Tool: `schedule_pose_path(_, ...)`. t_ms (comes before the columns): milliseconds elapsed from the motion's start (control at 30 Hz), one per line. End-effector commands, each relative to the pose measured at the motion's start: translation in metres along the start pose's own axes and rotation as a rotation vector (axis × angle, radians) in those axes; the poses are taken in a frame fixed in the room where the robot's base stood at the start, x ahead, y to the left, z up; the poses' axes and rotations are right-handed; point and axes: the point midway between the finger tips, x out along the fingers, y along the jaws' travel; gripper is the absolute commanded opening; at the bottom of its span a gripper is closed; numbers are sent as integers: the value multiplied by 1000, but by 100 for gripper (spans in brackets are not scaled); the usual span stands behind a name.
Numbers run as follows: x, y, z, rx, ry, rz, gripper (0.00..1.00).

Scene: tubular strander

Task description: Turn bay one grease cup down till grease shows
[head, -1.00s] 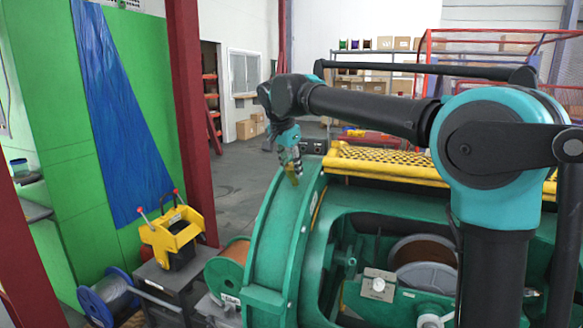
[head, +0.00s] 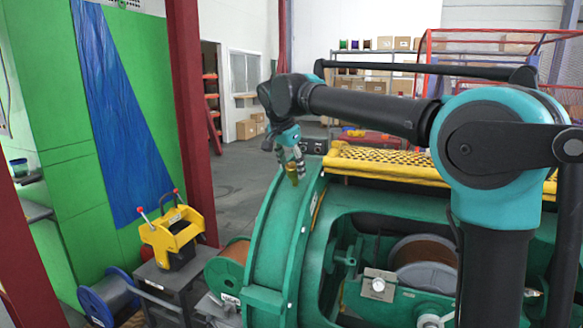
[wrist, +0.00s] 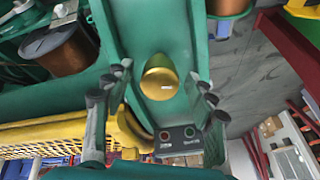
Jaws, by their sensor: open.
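A round brass grease cup (wrist: 160,82) with a small pale mark on its cap sits on the green machine frame (wrist: 150,30) in the wrist view. My gripper (wrist: 160,78) is open, with one finger on each side of the cup and a visible gap to both. In the head view my gripper (head: 294,170) points down at the top of the large green ring (head: 266,230). The cup is hard to separate from the fingertips there. I see no grease on the cup, and its base is hidden. No bay number is readable.
A small control box (wrist: 178,140) with a red and a green button lies beyond the cup. A yellow perforated guard (head: 385,165) runs along the machine to the right. A copper-wound spool (head: 425,262) sits in the open bay below. Open floor (head: 237,180) lies behind the ring.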

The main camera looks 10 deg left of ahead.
Motion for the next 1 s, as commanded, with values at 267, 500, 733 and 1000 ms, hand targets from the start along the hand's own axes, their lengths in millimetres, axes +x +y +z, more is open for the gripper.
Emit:
schedule_pose_path(267, -33, 0, 1, -1, -1, 0, 56)
schedule_pose_path(500, -82, 0, 1, -1, 0, -1, 56)
schedule_pose_path(733, -112, 0, 0, -1, 0, 0, 56)
schedule_pose_path(1000, -120, 0, 0, 0, 0, 0, 56)
